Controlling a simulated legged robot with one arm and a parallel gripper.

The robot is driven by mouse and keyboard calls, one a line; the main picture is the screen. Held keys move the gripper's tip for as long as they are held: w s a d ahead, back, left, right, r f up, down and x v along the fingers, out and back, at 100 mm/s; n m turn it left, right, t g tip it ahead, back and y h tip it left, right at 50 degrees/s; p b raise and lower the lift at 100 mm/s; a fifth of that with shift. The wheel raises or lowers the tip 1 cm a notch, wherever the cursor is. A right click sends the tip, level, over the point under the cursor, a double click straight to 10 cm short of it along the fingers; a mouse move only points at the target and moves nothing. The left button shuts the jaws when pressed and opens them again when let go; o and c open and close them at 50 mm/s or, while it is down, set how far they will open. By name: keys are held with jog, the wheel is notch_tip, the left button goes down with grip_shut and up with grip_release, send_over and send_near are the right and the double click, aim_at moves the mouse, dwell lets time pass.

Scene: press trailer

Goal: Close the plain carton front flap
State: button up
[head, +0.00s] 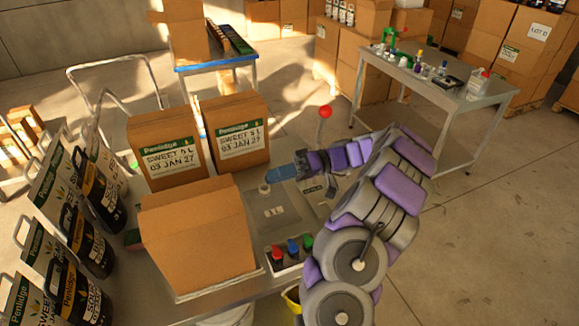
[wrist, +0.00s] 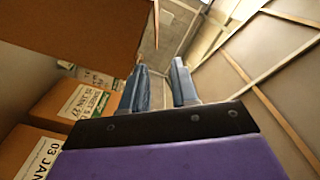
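The plain carton (head: 197,245) stands at the front of the metal table, brown and without a label. A broad brown panel slopes down toward the front, with a pale lower edge; I cannot tell clearly whether this is the front flap. My gripper (head: 270,176) is to the right of and behind the carton, apart from it, with its blue fingers pointing left. In the wrist view my gripper (wrist: 160,68) has its two blue fingers apart with nothing between them. A brown cardboard panel (wrist: 75,30) fills the upper left there; I cannot tell which part it is.
Two labelled Penlidge cartons (head: 165,150) (head: 236,135) stand behind the plain one. A tray with red, blue and green pieces (head: 290,252) sits right of the carton. A red-topped post (head: 325,112) stands behind my gripper.

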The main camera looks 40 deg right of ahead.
jog(key=p+v, duration=0.2)
jog(key=p, duration=0.6)
jog(key=shift+w+d+r, duration=0.1)
jog(key=shift+d+r, duration=0.05)
jog(key=shift+d, duration=0.15)
jog(key=p, duration=0.4)
jog(key=shift+s+d+p, duration=0.25)
jog(key=shift+d+p, duration=0.05)
jog(key=shift+s+p, duration=0.15)
jog(key=shift+p, duration=0.4)
